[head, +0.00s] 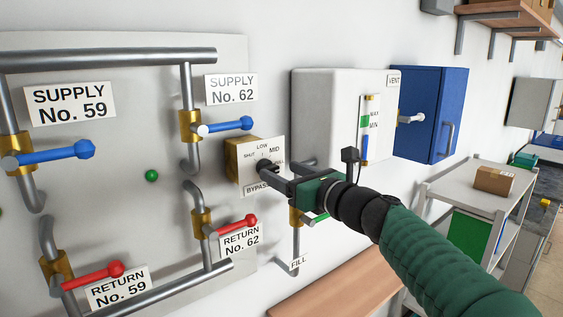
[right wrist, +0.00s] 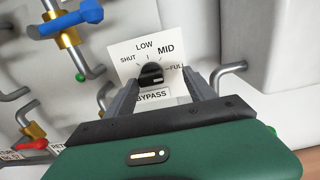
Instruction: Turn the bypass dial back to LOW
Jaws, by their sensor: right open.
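The bypass dial (right wrist: 152,75) is a black knob on a white plate (right wrist: 133,52) marked SHUT, LOW, MID and FULL, with BYPASS below. I cannot tell for sure which mark the knob points at. In the head view the plate (head: 268,148) is on the front of a brass block on the panel, and the gripper partly hides the knob. My right gripper (head: 268,168) is at the dial. In the right wrist view its open fingers (right wrist: 160,78) reach to either side of the knob; whether they touch it is unclear. My left gripper is not in view.
Blue supply handles (head: 230,126) and red return handles (head: 238,224) stick out left of the dial. A green-handled FILL valve (head: 296,216) is just below my right gripper. A white tank (head: 330,105) and blue cabinet (head: 432,112) are to the right.

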